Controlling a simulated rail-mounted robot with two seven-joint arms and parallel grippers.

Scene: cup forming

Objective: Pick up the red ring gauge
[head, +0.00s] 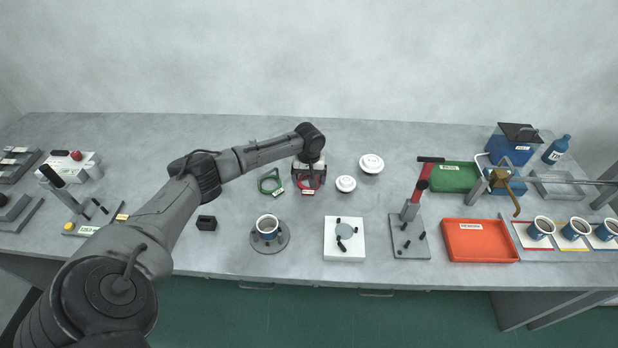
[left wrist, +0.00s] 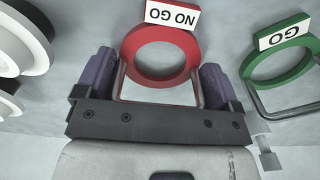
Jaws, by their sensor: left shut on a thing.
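The red ring gauge (left wrist: 128,50) carries a white "NO GO" label and shows in the middle of the left wrist view. In the head view the red ring gauge (head: 308,187) lies mostly under my left gripper (head: 309,174). In the left wrist view my left gripper (left wrist: 160,85) has its two purple-padded fingers on either side of the gauge's handle end and is shut on it. Whether the gauge is clear of the table I cannot tell. My right gripper is not in view.
A green ring gauge (head: 268,186) labelled "GO" lies just left of the red one, also in the left wrist view (left wrist: 251,68). White stepped discs (head: 346,184) and (head: 371,163) stand to the right. A cup (head: 267,226) stands in front on a round plate.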

